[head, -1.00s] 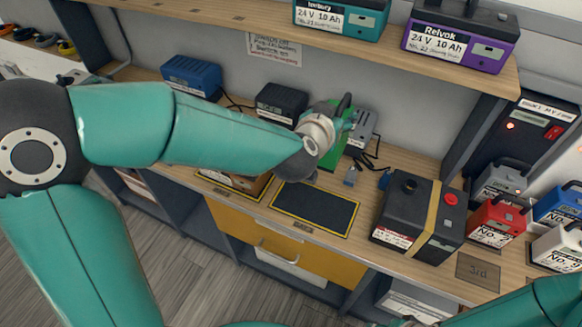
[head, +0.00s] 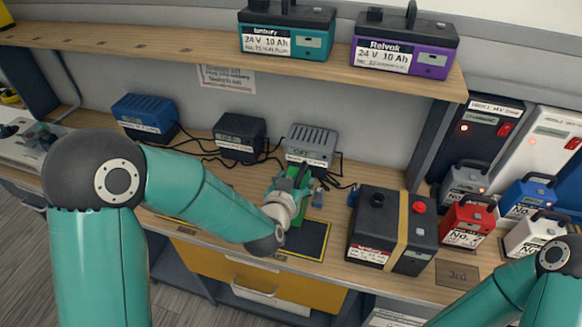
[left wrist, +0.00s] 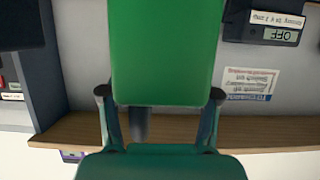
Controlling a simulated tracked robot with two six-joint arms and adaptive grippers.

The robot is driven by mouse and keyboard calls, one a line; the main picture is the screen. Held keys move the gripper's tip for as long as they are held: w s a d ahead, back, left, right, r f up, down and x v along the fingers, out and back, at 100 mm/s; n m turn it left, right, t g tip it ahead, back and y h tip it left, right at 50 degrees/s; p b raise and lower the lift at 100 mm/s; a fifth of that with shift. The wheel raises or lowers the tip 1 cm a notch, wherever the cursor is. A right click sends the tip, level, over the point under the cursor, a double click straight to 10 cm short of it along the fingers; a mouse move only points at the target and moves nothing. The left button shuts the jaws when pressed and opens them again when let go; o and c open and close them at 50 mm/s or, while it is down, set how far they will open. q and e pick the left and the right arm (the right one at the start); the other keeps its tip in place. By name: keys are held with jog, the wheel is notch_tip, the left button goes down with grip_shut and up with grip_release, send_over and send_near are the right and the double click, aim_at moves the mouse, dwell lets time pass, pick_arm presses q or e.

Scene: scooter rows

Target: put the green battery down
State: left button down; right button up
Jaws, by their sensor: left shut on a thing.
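My left gripper (head: 287,190) is shut on the green battery (head: 294,211), mostly hidden behind the gripper and forearm in the head view. The battery is at the back left part of a dark mat with a yellow border (head: 312,240) on the bench. I cannot tell whether it touches the mat. In the left wrist view the green battery (left wrist: 165,50) fills the top middle, with the gripper fingers (left wrist: 160,118) either side of its handle. My right arm shows at the lower right, its gripper out of view.
A large black box with a tan band and red button (head: 392,228) stands just right of the mat. Blue (head: 146,115), black (head: 240,137) and grey (head: 310,145) chargers stand behind. Red (head: 467,220) and other batteries stand at right. A shelf (head: 200,45) with teal and purple batteries overhangs the back.

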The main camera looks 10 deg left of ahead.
pick_arm(q)
jog(key=shift+f, duration=2.15)
jog(key=shift+c, duration=1.2)
grip_release()
jog(key=shift+s+f, duration=0.1)
jog(key=b+v, duration=1.1)
jog(key=v, duration=0.1)
jog(key=shift+b, duration=0.3)
